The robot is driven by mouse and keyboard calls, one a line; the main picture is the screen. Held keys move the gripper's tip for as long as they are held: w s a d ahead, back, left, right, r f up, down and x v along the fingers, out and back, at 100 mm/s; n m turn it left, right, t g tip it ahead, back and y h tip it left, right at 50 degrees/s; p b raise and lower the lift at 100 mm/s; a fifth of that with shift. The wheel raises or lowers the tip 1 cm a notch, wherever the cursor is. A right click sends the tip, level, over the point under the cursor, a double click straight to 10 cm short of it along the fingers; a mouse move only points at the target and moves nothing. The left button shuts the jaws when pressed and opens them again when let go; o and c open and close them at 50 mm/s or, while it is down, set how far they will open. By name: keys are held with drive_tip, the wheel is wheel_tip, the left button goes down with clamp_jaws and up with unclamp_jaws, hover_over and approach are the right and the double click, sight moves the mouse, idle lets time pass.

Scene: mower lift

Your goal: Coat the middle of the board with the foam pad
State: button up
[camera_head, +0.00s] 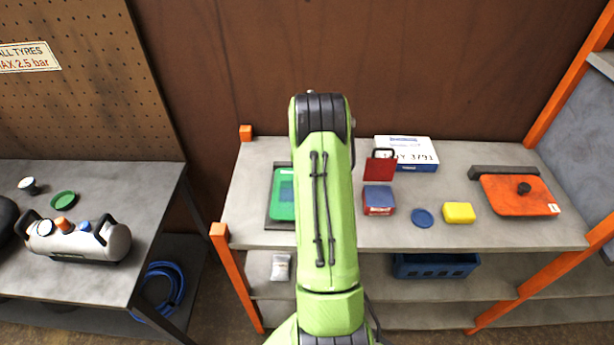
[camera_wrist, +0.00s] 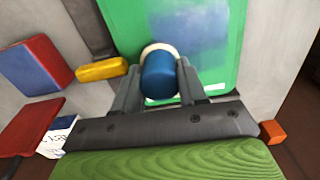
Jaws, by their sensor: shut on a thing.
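The green board (camera_head: 281,209) lies at the left of the worktop, partly hidden behind my arm. It fills much of the wrist view (camera_wrist: 233,55). A blue patch (camera_wrist: 187,22) marks its middle, with bare green around it. My gripper (camera_wrist: 158,80) is shut on the foam pad, a round pad with a blue handle (camera_wrist: 159,78) and a cream rim (camera_wrist: 157,47). The pad is over the board, beside the blue patch. Its underside is hidden, so I cannot tell whether it touches. My gripper is hidden behind my arm in the head view.
A yellow object (camera_wrist: 101,69) lies close beside the board.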

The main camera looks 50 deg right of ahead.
drive_tip(key=shift+r+p, duration=1.9)
drive_tip(key=shift+r, duration=1.15)
wheel_tip(320, 180, up, 3)
drive_tip(key=shift+r+p, duration=0.1)
drive_tip(key=shift+p, duration=1)
drive_tip(key=shift+f, duration=0.2)
